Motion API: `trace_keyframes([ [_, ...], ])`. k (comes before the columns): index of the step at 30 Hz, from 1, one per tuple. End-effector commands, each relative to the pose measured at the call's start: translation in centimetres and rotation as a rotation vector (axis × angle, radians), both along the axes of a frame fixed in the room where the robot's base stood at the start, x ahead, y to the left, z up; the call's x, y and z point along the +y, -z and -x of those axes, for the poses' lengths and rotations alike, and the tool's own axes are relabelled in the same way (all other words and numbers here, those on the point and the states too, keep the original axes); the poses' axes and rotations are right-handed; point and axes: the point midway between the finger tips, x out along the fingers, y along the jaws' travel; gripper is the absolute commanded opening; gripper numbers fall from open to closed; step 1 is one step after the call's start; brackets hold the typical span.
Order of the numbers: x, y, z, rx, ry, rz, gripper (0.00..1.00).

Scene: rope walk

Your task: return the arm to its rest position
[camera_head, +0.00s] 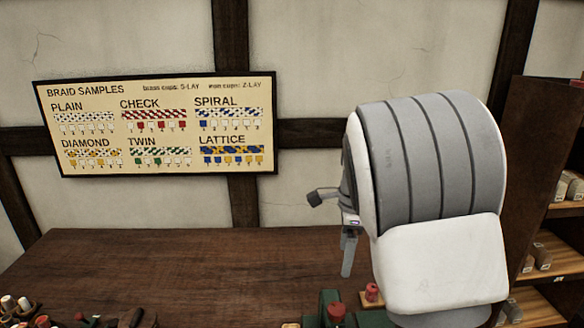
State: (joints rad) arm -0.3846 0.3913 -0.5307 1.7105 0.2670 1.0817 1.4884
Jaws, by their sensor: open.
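My arm fills the right middle of the head view, with a large grey and white link raised in front of the wall and over the right part of the bench. My gripper (348,256) shows only in part at the left edge of that link, above the bench top. A grey finger hangs downward there, with nothing seen held. The rest of the gripper is hidden behind the link.
A wooden bench (190,262) spans below, its middle bare. Spools (10,303) and small tools lie at its front left. A red-topped green item (336,312) stands below my gripper. Shelves (545,250) stand close on the right. A braid sample board (160,128) hangs behind.

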Motion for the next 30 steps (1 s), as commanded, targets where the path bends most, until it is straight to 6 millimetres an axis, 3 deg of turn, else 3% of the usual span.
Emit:
trace_keyframes([
  [6,-0.1,-4.4,5.0,-0.107,-0.322,-0.052,0.91],
  [15,0.3,-8.5,12.6,-0.273,-0.813,0.007,0.91],
  [22,0.7,-9.8,18.5,-0.370,-1.194,0.159,0.91],
  [30,0.7,-9.4,23.7,-0.391,-1.559,0.389,0.91],
])
